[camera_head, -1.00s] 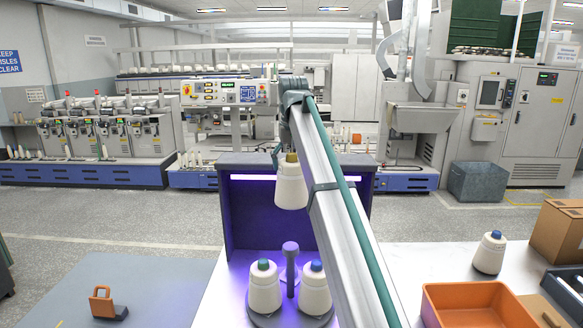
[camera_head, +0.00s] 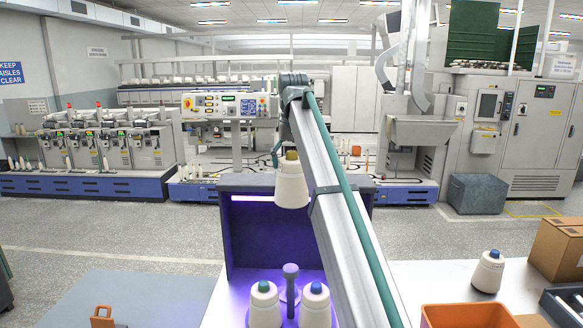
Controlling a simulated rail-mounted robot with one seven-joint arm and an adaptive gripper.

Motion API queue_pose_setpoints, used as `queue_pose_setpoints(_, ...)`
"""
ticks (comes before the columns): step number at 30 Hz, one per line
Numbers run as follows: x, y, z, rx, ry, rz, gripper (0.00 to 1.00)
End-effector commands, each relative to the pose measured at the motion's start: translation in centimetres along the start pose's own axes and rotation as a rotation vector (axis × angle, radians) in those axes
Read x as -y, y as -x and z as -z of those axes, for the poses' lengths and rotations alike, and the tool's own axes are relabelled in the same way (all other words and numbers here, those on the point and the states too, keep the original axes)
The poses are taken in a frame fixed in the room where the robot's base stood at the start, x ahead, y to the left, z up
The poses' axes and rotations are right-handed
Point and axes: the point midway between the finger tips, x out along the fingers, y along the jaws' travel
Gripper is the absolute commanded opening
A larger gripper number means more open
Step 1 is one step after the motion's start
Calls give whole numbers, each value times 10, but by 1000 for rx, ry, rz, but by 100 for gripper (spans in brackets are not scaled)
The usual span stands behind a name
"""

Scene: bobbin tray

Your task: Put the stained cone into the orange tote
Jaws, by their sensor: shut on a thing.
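Another blue-topped cone (camera_head: 488,272) stands alone on the white table at right. I cannot make out a stain on any cone. The orange tote (camera_head: 465,312) is at the bottom right, cut off by the picture edge, its inside barely seen.
The booth (camera_head: 232,235) rises behind the stand. A cardboard box (camera_head: 557,248) and a dark roller conveyor (camera_head: 566,303) are on the far right. The white table (camera_head: 440,277) is bare between my arm and the lone cone. An orange-handled object (camera_head: 102,317) lies at lower left.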

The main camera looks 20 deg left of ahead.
Motion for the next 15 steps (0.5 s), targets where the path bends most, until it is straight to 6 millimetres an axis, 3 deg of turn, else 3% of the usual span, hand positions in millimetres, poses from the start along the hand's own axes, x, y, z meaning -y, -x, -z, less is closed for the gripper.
queue_pose_setpoints(15,0,59,8,-1,0,0,16)
